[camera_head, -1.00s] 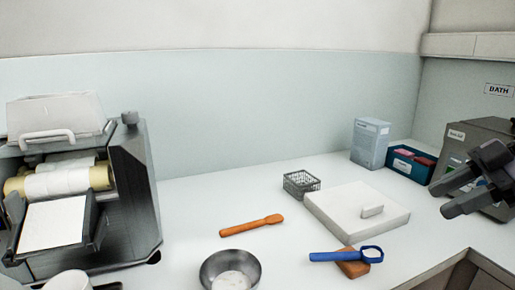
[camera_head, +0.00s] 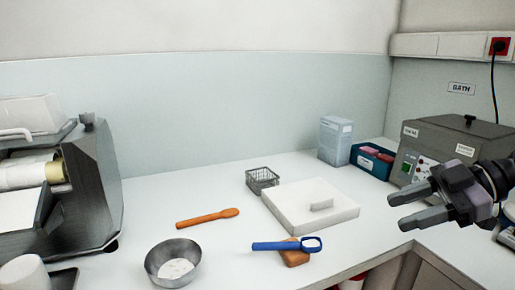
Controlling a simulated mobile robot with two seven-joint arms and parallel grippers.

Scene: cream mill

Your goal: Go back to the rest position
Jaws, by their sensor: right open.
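My right gripper (camera_head: 412,206) is at the right of the head view, above the counter and in front of the grey bath unit. Its two dark fingers are apart and point left, with nothing between them. The nearest thing to its left is the white lidded slab (camera_head: 287,205), which it does not appear to touch. My left gripper is not in view.
A roller mill (camera_head: 84,185) fills the left. A metal bowl (camera_head: 152,262), orange spatula (camera_head: 207,218), blue scoop (camera_head: 275,246) on a brown block (camera_head: 294,258), wire basket (camera_head: 262,178), pale box (camera_head: 335,140), blue bin (camera_head: 368,164) and bath unit (camera_head: 452,143) stand on the counter.

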